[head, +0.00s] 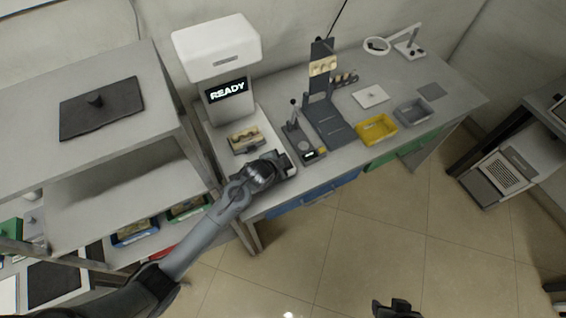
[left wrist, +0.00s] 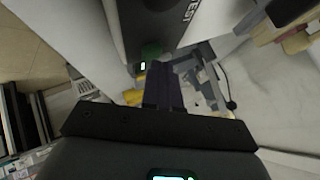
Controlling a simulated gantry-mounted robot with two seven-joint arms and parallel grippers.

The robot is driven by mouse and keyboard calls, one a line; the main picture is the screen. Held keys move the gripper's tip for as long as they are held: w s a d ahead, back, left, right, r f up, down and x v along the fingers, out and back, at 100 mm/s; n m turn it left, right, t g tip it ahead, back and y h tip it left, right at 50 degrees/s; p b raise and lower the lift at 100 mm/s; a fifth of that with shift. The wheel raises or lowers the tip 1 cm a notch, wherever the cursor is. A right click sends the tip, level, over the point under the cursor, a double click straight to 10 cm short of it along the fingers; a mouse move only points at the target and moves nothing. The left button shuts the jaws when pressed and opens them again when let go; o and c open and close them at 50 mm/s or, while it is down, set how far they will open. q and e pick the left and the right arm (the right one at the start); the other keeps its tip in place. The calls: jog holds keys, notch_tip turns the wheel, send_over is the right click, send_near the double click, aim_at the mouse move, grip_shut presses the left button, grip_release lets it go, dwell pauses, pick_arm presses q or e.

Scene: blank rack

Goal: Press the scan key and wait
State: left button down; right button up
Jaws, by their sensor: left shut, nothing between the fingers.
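The white scanner (head: 216,50) stands at the back left of the bench, and its screen (head: 227,91) reads READY. A dark tray with pale pieces (head: 243,138) sits on its base plate. My left gripper (head: 284,163) is at the front right of this base, shut and empty. I cannot make out the scan key in the head view; the gripper covers that corner. My right gripper (head: 396,308) shows only partly at the bottom edge.
A small gauge with a lever (head: 304,142) stands just right of the scanner. Further right are a dark stand (head: 325,112), a yellow bin (head: 376,130), a grey bin (head: 413,112) and a lamp (head: 408,48). A grey shelf (head: 50,88) stands left. The floor in front is clear.

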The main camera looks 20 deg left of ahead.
pick_arm(q)
jog(key=shift+f, duration=0.3)
dwell(0.4)
jog(key=shift+r+p, duration=0.85)
jog(key=shift+p, duration=0.15)
jog(key=shift+r, duration=0.1)
jog(key=shift+r+p, duration=0.45)
jog(key=shift+p, duration=0.15)
notch_tip(320, 180, up, 4)
jog(key=p, duration=0.4)
